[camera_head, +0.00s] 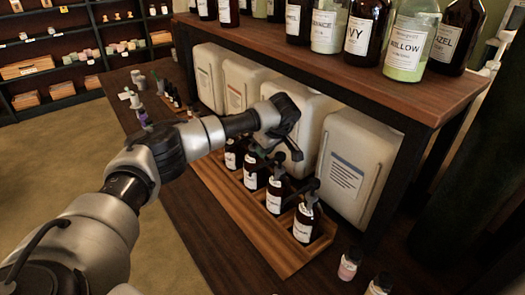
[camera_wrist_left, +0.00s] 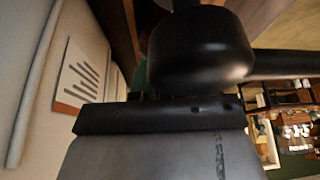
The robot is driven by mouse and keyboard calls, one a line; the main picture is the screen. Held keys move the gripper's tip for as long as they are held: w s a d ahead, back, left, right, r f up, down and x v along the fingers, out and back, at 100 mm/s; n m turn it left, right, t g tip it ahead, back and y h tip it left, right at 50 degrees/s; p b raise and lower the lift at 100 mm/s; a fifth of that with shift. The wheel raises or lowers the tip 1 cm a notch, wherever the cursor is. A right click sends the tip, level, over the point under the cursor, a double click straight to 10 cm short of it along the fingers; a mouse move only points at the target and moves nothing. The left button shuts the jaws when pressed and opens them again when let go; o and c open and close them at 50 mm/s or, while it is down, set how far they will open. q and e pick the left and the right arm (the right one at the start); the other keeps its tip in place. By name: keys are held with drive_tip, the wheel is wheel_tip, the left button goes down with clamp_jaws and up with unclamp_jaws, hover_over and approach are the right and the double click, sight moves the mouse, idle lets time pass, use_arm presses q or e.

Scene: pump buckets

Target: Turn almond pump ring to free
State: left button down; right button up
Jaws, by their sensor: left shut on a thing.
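Several brown bottles with white labels and black pumps stand in a wooden tray (camera_head: 245,220) in the head view. The front bottle (camera_head: 304,224) and the one behind it (camera_head: 274,196) show most clearly. The labels are too small to read, so I cannot tell which is almond. My left gripper (camera_head: 290,150) reaches in from the left, above the pumps in the row. In the left wrist view the gripper (camera_wrist_left: 160,116) is shut on a black pump part. A rounded black pump head (camera_wrist_left: 203,50) with a spout lies just beyond it. The gripped ring itself is mostly hidden. My right gripper is not in view.
Large white canisters (camera_head: 345,168) stand behind the tray, close to my gripper. A wooden shelf (camera_head: 400,92) with labelled bottles overhangs them. Two small bottles (camera_head: 350,264) stand at the front right. The dark tabletop left of the tray is partly clear.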

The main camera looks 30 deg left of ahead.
use_arm(q)
drive_tip(key=shift+w+n, duration=0.15)
drive_tip(key=shift+n, duration=0.25)
drive_tip(key=c, duration=1.4)
unclamp_jaws()
drive_tip(key=b+v, duration=0.1)
drive_tip(key=v, duration=1)
drive_tip(key=shift+w, duration=0.1)
drive_tip(key=shift+f, duration=0.1)
